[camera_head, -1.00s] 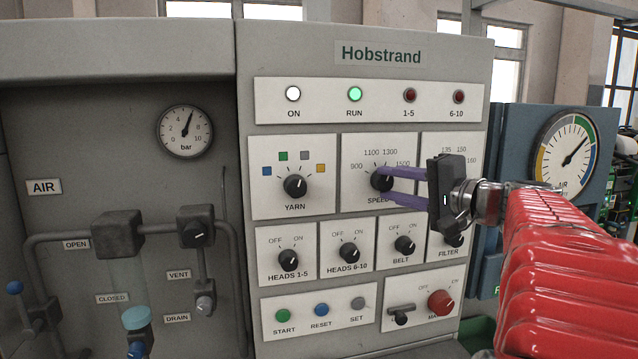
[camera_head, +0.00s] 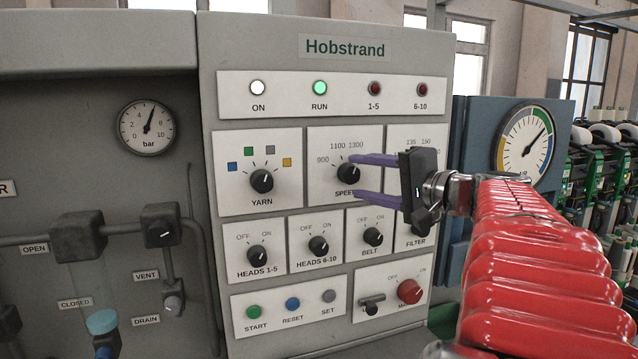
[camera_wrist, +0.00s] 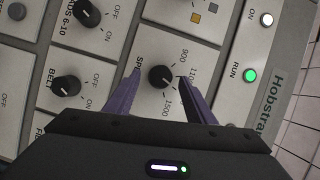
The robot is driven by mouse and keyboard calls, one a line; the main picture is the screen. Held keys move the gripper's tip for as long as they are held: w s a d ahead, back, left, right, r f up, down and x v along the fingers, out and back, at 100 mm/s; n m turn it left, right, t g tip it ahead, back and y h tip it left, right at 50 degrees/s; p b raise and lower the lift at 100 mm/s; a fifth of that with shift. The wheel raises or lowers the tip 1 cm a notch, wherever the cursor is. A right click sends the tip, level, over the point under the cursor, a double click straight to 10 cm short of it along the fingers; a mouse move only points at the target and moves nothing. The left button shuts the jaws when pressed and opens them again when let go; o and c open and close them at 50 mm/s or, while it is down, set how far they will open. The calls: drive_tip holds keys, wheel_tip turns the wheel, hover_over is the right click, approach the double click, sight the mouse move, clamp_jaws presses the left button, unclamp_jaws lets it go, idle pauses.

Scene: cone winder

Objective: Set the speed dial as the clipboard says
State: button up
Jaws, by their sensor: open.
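The speed dial (camera_head: 347,173) is a round black knob on a white plate, with numbers from 900 to 1500 around it. In the wrist view the speed dial (camera_wrist: 161,77) sits between my two purple fingertips. Its pale mark seems to face the 900 to 1100 side, but I cannot tell the exact setting. My gripper (camera_head: 353,178) is open at the dial, one finger above it and one below; it also shows in the wrist view (camera_wrist: 159,76). I cannot tell whether the fingers touch the knob. No clipboard is in view.
The yarn dial (camera_head: 262,181) is left of the speed dial. Below are the heads 6-10 switch (camera_head: 318,246) and belt switch (camera_head: 373,237). The filter dial is partly behind my gripper. The green RUN lamp (camera_head: 320,88) is lit. Pipes and valves fill the left bay.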

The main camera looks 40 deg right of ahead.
drive_tip(key=s+d, duration=0.1)
drive_tip(key=s, duration=1.1)
drive_tip(key=shift+d+r, duration=0.15)
drive_tip(key=shift+r, duration=0.15)
